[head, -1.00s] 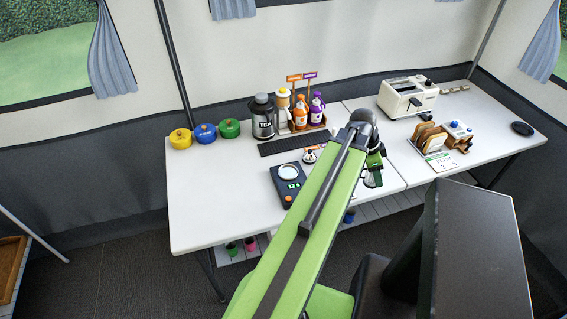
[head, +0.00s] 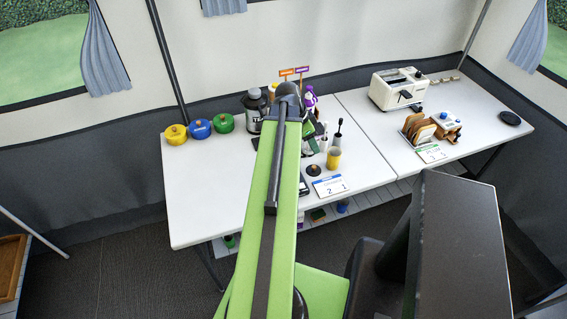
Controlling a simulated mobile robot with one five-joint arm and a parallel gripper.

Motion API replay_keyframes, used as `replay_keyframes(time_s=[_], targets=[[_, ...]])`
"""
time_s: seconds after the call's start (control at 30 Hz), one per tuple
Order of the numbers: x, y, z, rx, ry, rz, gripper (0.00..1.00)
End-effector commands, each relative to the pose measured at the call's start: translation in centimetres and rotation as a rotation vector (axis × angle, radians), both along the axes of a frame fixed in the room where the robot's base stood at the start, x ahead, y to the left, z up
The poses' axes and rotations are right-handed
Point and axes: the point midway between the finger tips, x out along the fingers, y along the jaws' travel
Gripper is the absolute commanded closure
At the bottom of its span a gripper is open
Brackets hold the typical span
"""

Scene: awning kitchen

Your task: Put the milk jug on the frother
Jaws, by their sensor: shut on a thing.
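My gripper (head: 312,134) is at the far end of my green arm, above the left table, and shows only in part beside the arm. It is shut on the milk jug, of which only a small pale part (head: 308,149) seems to show below the gripper. My arm hides the rest of the jug. The dark device with a round silver top and green display, which looks like the frother, is hidden behind my arm.
Yellow (head: 176,135), blue (head: 200,129) and green (head: 223,123) pots stand at the back left. A toaster (head: 398,90) stands right. The left table's front left is clear.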

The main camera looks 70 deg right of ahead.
Motion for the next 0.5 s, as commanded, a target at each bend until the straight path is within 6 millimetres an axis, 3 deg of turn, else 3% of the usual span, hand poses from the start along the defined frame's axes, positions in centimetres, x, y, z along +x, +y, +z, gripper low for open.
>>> replay_keyframes(time_s=[0.03,0.3,0.5], targets=[[1.2,0.1,-1.4,0.001,0.001,0.005,1.0],[7.1,1.2,-5.1,0.0,0.001,0.003,1.0],[9.3,1.6,-5.9,-0.001,0.001,0.0,1.0]])
